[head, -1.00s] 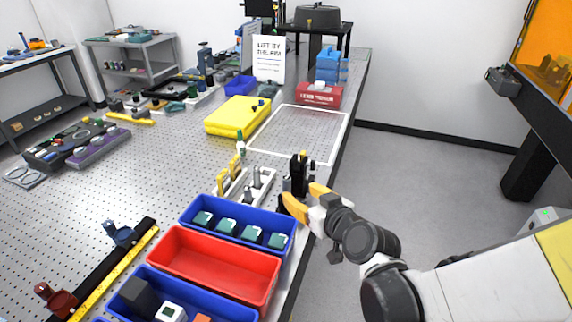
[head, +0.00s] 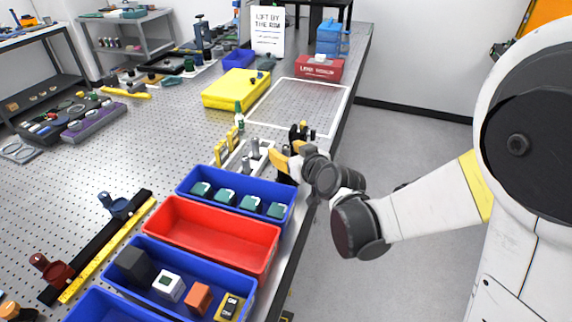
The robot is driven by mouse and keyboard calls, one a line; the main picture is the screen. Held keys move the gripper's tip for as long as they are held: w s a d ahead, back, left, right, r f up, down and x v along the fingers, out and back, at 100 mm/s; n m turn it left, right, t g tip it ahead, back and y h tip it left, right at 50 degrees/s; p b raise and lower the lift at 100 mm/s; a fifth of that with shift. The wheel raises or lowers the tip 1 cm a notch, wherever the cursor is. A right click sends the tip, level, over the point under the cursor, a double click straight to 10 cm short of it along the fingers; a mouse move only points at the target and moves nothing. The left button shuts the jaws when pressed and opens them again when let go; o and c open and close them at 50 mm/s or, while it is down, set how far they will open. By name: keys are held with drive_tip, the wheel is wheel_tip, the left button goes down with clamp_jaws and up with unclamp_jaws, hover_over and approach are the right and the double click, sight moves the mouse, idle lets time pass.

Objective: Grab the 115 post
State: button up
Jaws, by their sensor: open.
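A white rack (head: 236,160) stands on the perforated bench behind the front blue bin. Upright silver posts stand in it, a taller one (head: 255,148) and a shorter one (head: 246,164). No numbers are readable, so I cannot tell which is the 115 post. My gripper (head: 284,156), with orange-yellow and black parts, is at the bench's right edge, just right of the silver posts and apart from them. It is open, and nothing shows between its fingers. My wrist hides part of the bench there. Small dark upright pieces (head: 311,135) show just behind the gripper.
Yellow handles (head: 220,153) stand at the rack's left. A blue bin (head: 235,204) with green-topped blocks and an empty red bin (head: 215,238) lie in front. A white-framed mesh area (head: 300,103) behind is clear. A yellow case (head: 236,88) is farther back.

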clamp_jaws()
drive_tip(key=shift+r, duration=0.1)
